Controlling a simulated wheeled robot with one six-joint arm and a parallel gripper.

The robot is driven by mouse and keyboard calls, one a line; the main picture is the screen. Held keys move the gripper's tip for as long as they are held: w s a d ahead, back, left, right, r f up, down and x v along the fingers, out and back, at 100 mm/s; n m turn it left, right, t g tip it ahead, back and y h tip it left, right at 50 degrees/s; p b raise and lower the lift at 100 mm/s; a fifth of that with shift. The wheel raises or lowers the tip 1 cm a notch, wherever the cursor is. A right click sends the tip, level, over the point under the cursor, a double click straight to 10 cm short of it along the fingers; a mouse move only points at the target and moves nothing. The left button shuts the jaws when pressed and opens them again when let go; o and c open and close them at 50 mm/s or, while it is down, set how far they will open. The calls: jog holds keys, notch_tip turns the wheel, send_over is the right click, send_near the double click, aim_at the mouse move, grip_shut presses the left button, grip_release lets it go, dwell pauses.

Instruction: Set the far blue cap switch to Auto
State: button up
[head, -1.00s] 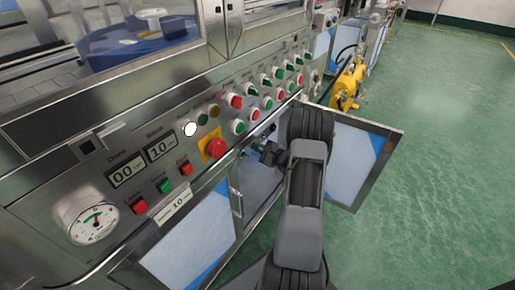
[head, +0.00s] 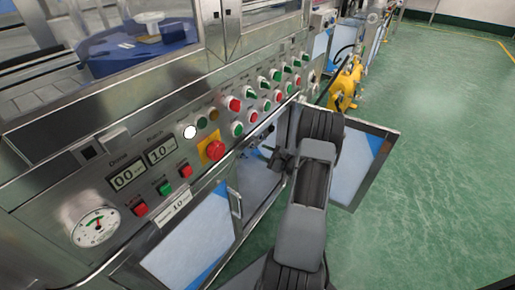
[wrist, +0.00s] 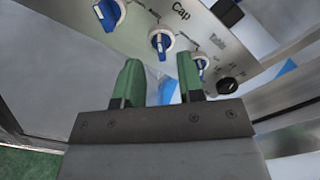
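Blue-handled rotary switches with white surrounds show on a metal panel in the wrist view: one at the top left (wrist: 108,12), one in the middle (wrist: 161,41) close below the word "Cap", and a third (wrist: 201,66) partly behind my right finger. I cannot tell for sure which is the far cap switch, and the position marks are too small to read. My gripper (wrist: 158,70) has two green fingers apart with nothing between them. They point toward the panel, below the middle switch, apart from its handle. In the head view my arm hides most of this area.
A black knob (wrist: 230,86) and a "Table" label sit on the panel's right. In the head view, an upper panel carries red and green buttons and a red emergency stop (head: 215,150). An open cabinet door (head: 358,165) stands beside my arm. Green floor is clear at right.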

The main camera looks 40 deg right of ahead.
jog(key=p+v, duration=0.1)
jog(key=v, duration=0.8)
jog(key=shift+s, duration=0.2)
